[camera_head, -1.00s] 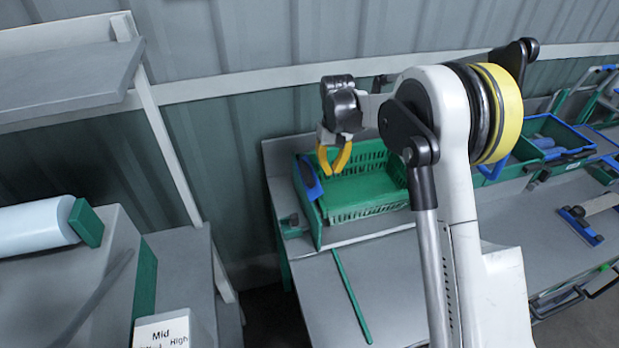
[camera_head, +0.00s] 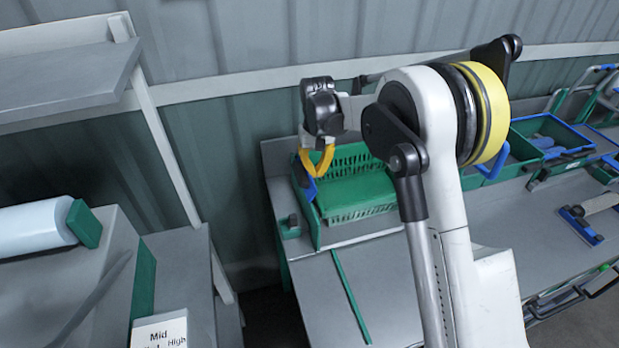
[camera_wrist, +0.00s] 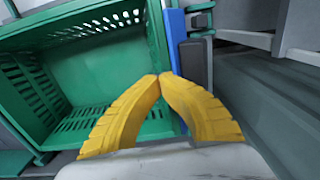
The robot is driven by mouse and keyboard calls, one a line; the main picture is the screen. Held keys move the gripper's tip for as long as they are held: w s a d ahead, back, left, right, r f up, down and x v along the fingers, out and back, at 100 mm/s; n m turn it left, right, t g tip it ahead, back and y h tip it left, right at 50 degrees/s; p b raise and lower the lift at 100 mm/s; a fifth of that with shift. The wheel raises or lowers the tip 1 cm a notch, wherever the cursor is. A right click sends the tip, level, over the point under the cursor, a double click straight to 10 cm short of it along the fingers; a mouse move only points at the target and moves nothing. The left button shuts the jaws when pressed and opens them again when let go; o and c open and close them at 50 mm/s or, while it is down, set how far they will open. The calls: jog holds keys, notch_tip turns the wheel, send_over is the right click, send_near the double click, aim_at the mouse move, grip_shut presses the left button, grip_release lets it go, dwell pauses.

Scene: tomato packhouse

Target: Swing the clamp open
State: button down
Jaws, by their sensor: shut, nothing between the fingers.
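The blue clamp (camera_head: 309,191) is at the left end of the green crate (camera_head: 352,216), partly hidden behind my gripper in the head view. In the wrist view the blue clamp (camera_wrist: 175,42) is an upright bar along the crate's right wall, beside a dark block. My gripper (camera_head: 317,175) has yellow fingers with their tips together and nothing between them. In the wrist view the tips of my gripper (camera_wrist: 160,76) appear just left of the blue bar, over the edge of the crate. I cannot tell whether they touch it.
The crate stands on a grey bench (camera_head: 385,290) with a green strip (camera_head: 350,297) along its top. A corrugated wall (camera_head: 225,130) is behind. Green trays (camera_head: 548,135) with blue items stand at the right. A grey shelf (camera_head: 65,68) is at upper left.

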jog(key=shift+s+a+f, duration=0.1)
jog(key=shift+s+a, duration=0.1)
jog(key=shift+a, duration=0.45)
jog(key=shift+s+a, duration=0.15)
jog(key=shift+a, duration=0.45)
notch_tip(320, 180, up, 9)
jog(key=d+p, duration=0.2)
jog(key=p, duration=0.3)
jog(key=shift+w, duration=0.4)
jog(key=shift+d, duration=0.1)
